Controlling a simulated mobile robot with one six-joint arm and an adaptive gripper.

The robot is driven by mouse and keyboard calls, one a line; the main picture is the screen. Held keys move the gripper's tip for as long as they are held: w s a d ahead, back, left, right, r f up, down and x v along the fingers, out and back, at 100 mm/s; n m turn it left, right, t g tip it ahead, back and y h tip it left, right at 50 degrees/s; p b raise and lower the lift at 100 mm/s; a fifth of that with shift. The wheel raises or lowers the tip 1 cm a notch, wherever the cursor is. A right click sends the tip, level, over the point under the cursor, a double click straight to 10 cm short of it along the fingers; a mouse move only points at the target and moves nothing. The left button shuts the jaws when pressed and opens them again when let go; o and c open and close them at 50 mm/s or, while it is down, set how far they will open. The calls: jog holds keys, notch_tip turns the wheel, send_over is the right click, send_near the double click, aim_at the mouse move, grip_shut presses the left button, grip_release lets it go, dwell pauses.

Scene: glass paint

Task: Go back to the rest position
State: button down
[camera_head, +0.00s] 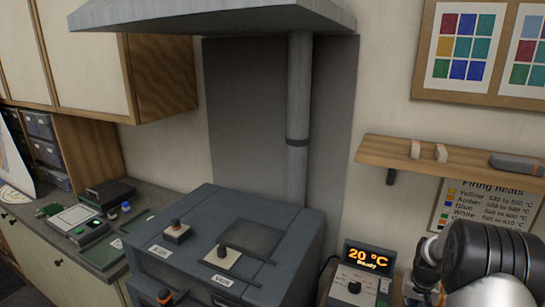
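Part of my arm, with dark rounded and grey segments, shows at the lower right edge, in front of the wall chart. No gripper fingertips can be made out, so I cannot see whether my gripper holds anything. A dark grey kiln (190,258) stands at lower centre under a grey hood (215,14). A control box (368,259) beside the kiln reads 20 °C and "Ready".
A wooden shelf (460,161) on the right wall holds two small pale blocks and a grey item (517,164). A grey pipe (298,110) rises behind the kiln. The left counter (38,250) holds trays and small items. Wall cabinets (95,77) hang above it.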

jog(key=a+r+b, duration=0.2)
jog(key=a+r, duration=0.3)
jog(key=r, duration=0.2)
jog(key=s+a+r+n+t+b, duration=0.2)
jog(key=s+a+r+b, duration=0.2)
jog(key=s+a+r, duration=0.65)
jog(key=s+a+n+b, duration=0.1)
jog(key=s+a, duration=0.2)
jog(key=s, duration=0.3)
jog(key=s+a+f+n+b, duration=0.1)
jog(key=s+a+b, duration=0.1)
jog(key=s+a, duration=0.2)
jog(key=s+a+f+n+t+b, duration=0.1)
jog(key=s+a, duration=0.3)
jog(key=s, duration=0.6)
jog(key=shift+y+b, duration=0.4)
jog(key=c, duration=2.4)
grip_release()
